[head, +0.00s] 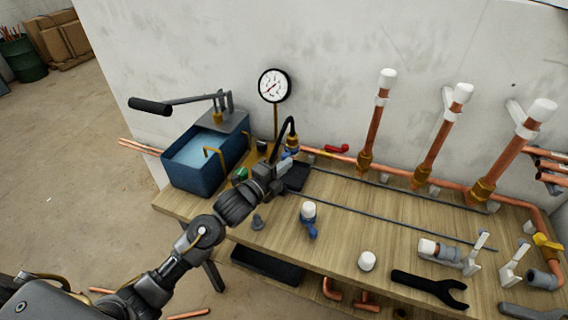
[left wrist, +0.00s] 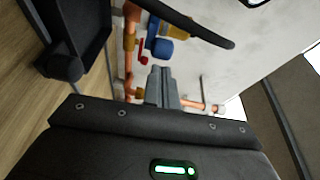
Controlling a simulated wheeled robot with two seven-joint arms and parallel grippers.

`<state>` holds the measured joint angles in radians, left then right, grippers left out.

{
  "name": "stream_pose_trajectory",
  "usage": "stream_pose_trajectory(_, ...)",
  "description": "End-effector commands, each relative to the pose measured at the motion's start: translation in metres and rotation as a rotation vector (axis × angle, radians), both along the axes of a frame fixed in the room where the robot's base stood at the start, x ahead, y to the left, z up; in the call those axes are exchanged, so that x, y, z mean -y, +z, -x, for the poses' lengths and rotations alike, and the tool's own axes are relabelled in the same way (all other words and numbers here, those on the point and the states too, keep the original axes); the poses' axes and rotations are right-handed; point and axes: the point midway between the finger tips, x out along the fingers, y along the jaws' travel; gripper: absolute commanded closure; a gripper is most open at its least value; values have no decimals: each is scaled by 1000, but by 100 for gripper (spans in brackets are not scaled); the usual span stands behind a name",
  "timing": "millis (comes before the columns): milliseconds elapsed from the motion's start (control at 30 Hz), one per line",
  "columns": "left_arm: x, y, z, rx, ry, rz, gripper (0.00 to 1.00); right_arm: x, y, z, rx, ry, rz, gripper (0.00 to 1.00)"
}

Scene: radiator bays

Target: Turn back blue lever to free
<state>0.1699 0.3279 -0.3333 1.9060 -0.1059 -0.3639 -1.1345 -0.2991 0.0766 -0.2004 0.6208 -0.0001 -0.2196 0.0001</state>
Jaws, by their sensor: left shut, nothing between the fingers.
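A small blue part (head: 291,152), which looks like the blue lever, sits on the brass and copper fitting at the wall, below the gauge. In the left wrist view, a blue knob-like piece (left wrist: 160,48) shows just beyond my fingertips; I cannot tell its exact turn angle. My left gripper (head: 284,168) is shut and empty, close in front of that fitting and partly hiding it. Its closed fingers also show in the left wrist view (left wrist: 160,76). I cannot tell whether they touch the blue piece. My right gripper is out of view.
A red lever (head: 337,149) sits on the pipe just right. A pressure gauge (head: 274,85) and a blue water tank (head: 208,160) with a pump handle stand left. A loose blue-handled valve (head: 309,228), a white cap (head: 367,261) and a black wrench (head: 430,287) lie on the bench.

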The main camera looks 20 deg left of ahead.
Motion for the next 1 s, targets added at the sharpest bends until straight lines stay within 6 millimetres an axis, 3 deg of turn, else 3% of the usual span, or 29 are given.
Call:
stream_pose_trajectory(367, -3, 0, -1, -1, 1, -1, 100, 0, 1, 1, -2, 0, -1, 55)
stream_pose_trajectory(667, -42, -1, -6, -1, 0, -3, 100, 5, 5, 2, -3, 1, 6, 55)
stream_pose_trajectory(1000, -43, 0, -6, -1, 0, 1, 100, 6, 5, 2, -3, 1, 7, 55)
